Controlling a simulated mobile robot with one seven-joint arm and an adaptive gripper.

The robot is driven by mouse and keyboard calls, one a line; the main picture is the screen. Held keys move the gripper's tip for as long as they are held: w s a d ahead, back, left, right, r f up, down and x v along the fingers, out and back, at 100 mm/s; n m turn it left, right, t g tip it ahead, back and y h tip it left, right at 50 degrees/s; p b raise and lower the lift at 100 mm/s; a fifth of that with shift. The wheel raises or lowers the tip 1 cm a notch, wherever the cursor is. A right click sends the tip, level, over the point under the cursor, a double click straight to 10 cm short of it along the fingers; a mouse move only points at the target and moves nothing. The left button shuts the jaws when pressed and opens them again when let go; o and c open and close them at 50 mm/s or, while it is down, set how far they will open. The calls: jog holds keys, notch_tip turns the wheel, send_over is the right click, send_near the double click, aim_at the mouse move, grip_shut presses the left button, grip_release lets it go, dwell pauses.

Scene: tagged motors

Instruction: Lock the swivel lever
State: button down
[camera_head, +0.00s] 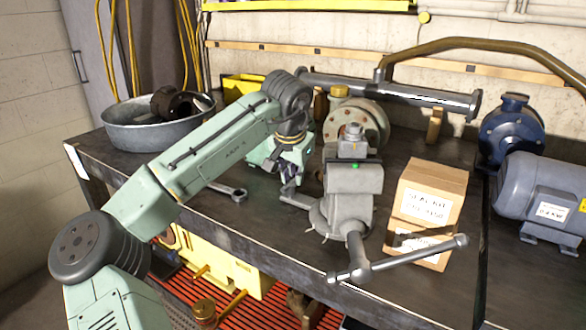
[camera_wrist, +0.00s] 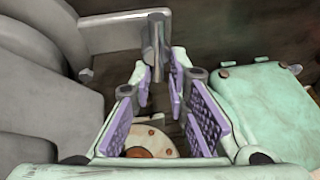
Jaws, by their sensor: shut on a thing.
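The grey bench vise (camera_head: 352,185) stands on the dark workbench, its long handle bar (camera_head: 400,258) towards the front. The swivel lever (camera_head: 297,201) is a short grey arm sticking out left from the vise's base. In the wrist view the lever (camera_wrist: 112,34) runs from the grey vise body (camera_wrist: 45,125) to an upright end piece. My gripper (camera_head: 289,192) points down at the lever's outer end. In the wrist view its purple-padded fingers (camera_wrist: 160,78) are shut on that end piece, one on each side. The exact contact is partly hidden by the fingers.
A wrench (camera_head: 230,190) lies left of my gripper. A round flange (camera_head: 355,122) and pipe (camera_head: 390,88) lie behind. A metal basin (camera_head: 150,130) is at the back left.

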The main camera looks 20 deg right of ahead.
jog(key=shift+s+d+f, duration=0.2)
jog(key=shift+s, duration=0.05)
jog(key=c, duration=1.7)
grip_release()
jog(key=shift+r, duration=0.1)
jog(key=shift+o, duration=1.3)
jog(key=shift+w, duration=0.1)
jog(key=shift+a, duration=0.1)
jog(key=shift+r, duration=0.15)
jog(key=v, duration=1.1)
jog(key=shift+s+r, duration=0.2)
jog(key=shift+r, duration=0.15)
jog(key=shift+a, duration=0.15)
